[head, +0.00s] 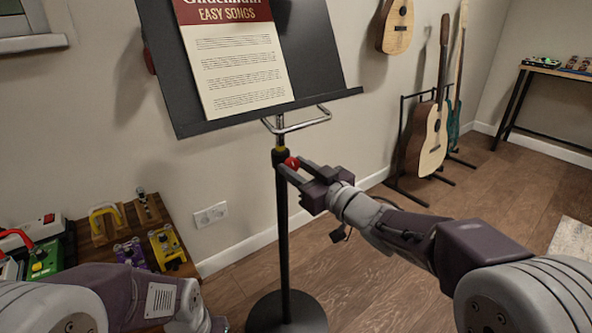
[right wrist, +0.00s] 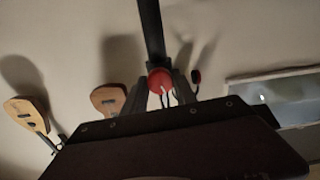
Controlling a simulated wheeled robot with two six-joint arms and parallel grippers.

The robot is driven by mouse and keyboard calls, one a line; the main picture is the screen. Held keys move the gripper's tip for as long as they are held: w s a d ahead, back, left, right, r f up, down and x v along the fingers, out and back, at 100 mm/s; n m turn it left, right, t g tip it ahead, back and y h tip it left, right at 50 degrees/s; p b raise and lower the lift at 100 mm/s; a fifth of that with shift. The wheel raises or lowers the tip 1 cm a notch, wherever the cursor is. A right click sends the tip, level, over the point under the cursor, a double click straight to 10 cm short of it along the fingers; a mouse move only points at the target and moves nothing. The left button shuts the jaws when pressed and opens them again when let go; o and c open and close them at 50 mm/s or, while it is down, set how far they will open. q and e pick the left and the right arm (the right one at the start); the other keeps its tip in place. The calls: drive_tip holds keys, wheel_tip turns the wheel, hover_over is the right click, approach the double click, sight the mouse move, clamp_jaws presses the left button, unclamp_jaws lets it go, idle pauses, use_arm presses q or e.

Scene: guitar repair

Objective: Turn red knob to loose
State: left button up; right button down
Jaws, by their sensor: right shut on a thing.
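The red knob (head: 292,163) sits on the upper part of the music stand's black pole (head: 283,222), just below a yellow ring. My right gripper (head: 294,170) is shut on the red knob, with its fingers on either side of it. In the right wrist view the red knob (right wrist: 160,82) shows between the two dark fingertips (right wrist: 162,98). The stand's black desk (head: 318,62) holds an "Easy Songs" sheet (head: 236,66) above the gripper. My left arm shows at the bottom left, but its gripper is not in view.
A wooden board with several effect pedals (head: 163,244) stands at the lower left. Guitars on a floor stand (head: 428,137) and a hanging guitar (head: 397,27) are at the back.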

drive_tip(key=n+b, duration=0.2)
drive_tip(key=n, duration=0.4)
drive_tip(key=shift+f, duration=0.15)
drive_tip(key=n+b, duration=0.1)
drive_tip(key=n, duration=0.3)
drive_tip(key=shift+b, duration=0.35)
drive_tip(key=n+b, duration=0.1)
drive_tip(key=n, duration=0.2)
drive_tip(key=shift+n+b, duration=0.4)
drive_tip(key=n+b, duration=0.3)
drive_tip(key=n, duration=0.4)
drive_tip(key=shift+f+b, duration=0.1)
drive_tip(key=shift+b, duration=0.3)
drive_tip(key=n+b, duration=0.1)
drive_tip(key=n, duration=0.2)
drive_tip(key=shift+n+b, duration=0.3)
drive_tip(key=shift+b, duration=0.1)
drive_tip(key=shift+n+b, duration=0.7)
drive_tip(key=shift+n, duration=1)
